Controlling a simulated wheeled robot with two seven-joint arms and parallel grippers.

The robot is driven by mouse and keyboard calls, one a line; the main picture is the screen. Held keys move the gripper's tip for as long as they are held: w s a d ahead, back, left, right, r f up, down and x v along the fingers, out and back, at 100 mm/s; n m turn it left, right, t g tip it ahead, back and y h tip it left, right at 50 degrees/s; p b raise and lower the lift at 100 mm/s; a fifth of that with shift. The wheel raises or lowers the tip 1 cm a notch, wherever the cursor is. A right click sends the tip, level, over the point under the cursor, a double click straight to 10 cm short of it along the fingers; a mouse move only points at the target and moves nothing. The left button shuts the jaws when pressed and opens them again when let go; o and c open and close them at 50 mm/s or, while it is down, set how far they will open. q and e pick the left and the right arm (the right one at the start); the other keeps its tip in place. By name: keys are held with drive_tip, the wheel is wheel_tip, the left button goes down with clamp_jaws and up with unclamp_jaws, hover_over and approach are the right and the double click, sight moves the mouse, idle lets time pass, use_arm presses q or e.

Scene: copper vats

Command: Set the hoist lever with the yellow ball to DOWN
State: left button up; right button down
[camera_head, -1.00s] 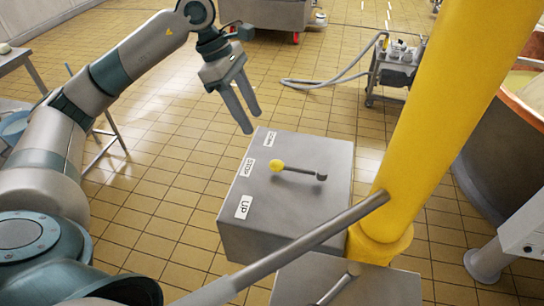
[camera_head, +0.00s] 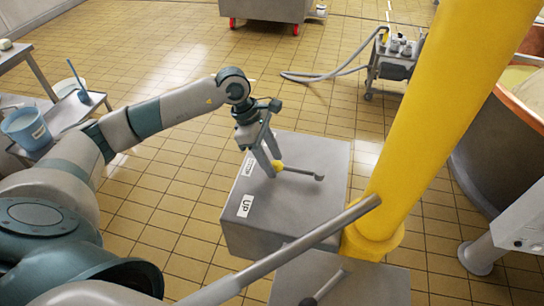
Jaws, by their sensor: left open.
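The hoist lever (camera_head: 300,172) lies on top of a grey control box (camera_head: 300,210). Its yellow ball (camera_head: 278,166) is at the left end, and its pivot is at the right end. The lever points left, about toward the STOP label (camera_head: 248,167). The UP label (camera_head: 245,206) is nearer to me; the DOWN label at the far side is hidden behind my gripper. My left gripper (camera_head: 274,168) is open, fingers pointing down, with its tips right at the yellow ball. I cannot tell whether they touch it. My right gripper is not in view.
A thick yellow post (camera_head: 430,130) rises right of the box, with a grey bar (camera_head: 290,255) crossing in front. A copper vat (camera_head: 505,130) stands at right. A bucket (camera_head: 26,128) on a stand is at left. Tiled floor beyond the box is mostly clear.

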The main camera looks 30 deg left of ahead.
use_arm(q)
drive_tip(key=shift+f, duration=0.1)
drive_tip(key=shift+c, duration=0.6)
clamp_jaws()
